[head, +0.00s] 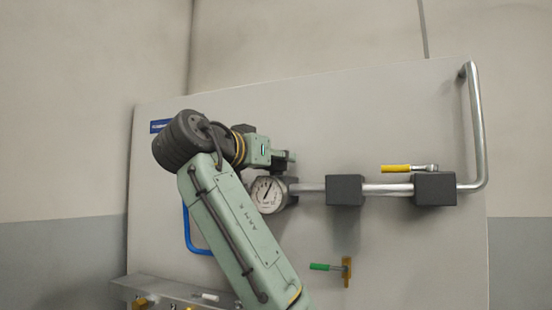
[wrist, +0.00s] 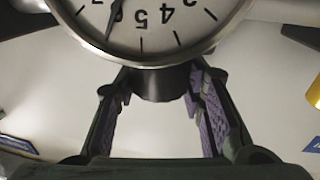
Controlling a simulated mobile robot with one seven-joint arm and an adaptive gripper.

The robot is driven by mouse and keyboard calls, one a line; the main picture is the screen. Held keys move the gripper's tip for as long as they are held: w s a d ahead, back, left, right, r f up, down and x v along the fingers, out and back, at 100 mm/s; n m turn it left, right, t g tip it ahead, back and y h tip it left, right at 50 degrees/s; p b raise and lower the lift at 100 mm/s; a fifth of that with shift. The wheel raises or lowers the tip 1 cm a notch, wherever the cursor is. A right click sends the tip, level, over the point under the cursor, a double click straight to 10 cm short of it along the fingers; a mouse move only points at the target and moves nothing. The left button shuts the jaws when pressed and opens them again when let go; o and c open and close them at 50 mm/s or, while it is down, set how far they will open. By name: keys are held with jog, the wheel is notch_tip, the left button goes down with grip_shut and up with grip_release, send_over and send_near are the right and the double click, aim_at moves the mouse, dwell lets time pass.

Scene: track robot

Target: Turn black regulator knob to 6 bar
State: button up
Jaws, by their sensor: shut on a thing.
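The black regulator knob (wrist: 158,86) shows in the wrist view, just beneath the gauge's rim. My gripper (wrist: 160,80) has its two purple-padded fingers on either side of the knob and is shut on it. The round white pressure gauge (head: 269,194) is just below my gripper (head: 286,160) in the head view. The gauge (wrist: 150,35) also fills the top of the wrist view, its numbers upside down and partly cut off. Its dark needle lies at the upper left there. I cannot read the exact pressure. The knob is not clearly visible in the head view.
A steel pipe (head: 310,187) runs right from the gauge through two black blocks (head: 344,190). A yellow-handled lever (head: 397,168) sits above it, a green-handled valve (head: 320,267) below. A blue tube (head: 188,235) is left of my arm. The grey panel (head: 420,260) is bare at lower right.

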jog(key=o, duration=1.2)
jog(key=v, duration=1.2)
jog(key=shift+s, duration=0.1)
